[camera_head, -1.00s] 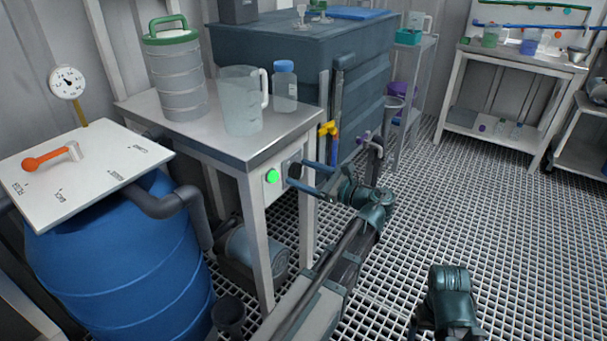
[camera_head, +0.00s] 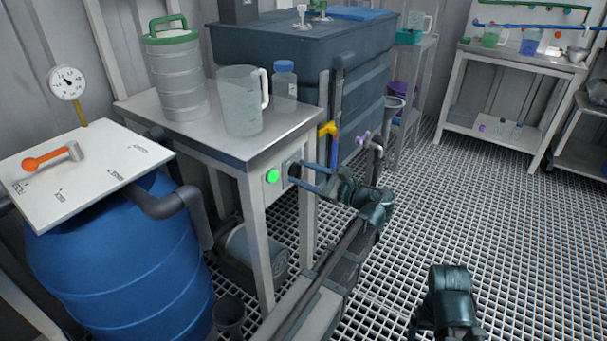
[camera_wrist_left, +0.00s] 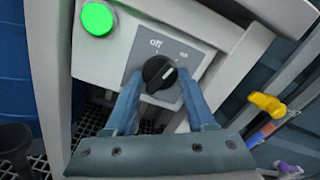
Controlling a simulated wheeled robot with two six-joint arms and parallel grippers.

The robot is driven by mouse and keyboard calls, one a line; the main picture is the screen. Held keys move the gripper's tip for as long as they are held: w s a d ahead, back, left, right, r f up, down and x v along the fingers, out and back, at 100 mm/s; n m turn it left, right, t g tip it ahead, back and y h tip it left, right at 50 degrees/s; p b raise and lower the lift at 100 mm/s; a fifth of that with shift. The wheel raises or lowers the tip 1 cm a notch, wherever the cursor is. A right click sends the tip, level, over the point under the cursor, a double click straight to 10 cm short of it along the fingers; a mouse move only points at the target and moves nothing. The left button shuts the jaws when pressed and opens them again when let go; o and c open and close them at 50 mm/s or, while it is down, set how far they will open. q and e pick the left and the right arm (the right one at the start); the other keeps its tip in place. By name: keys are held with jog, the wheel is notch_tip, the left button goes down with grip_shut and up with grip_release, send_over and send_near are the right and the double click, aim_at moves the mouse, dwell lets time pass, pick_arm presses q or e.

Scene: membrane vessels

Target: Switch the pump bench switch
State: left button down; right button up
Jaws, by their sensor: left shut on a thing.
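The pump bench switch is a black round knob (camera_wrist_left: 160,73) on a grey plate marked "off" and "on". Its white mark points up and right, toward "on". In the head view the switch panel (camera_head: 272,193) is on the bench's front side, and the knob is small and partly hidden by the fingers. A round green lamp (camera_wrist_left: 98,19) beside it is lit; it also shows in the head view (camera_head: 272,177). My left gripper (camera_head: 303,172) reaches the panel from the right. In the wrist view its blue fingers (camera_wrist_left: 160,85) are shut on the knob from both sides.
The metal bench (camera_head: 240,145) carries a ribbed canister (camera_head: 178,80), a clear jug (camera_head: 241,105) and a blue-capped bottle (camera_head: 284,88). A yellow valve handle (camera_head: 328,129) sits just right of the panel. A blue barrel (camera_head: 120,265) stands left. Grated floor is open at right.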

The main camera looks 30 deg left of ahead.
pick_arm(q)
jog(key=n, duration=0.4)
jog(key=shift+n, duration=2.6)
jog(key=shift+c, duration=1.1)
grip_release()
jog(key=s+d, duration=0.1)
jog(key=d, duration=1.2)
jog(key=shift+d, duration=0.4)
jog(key=shift+a, duration=0.1)
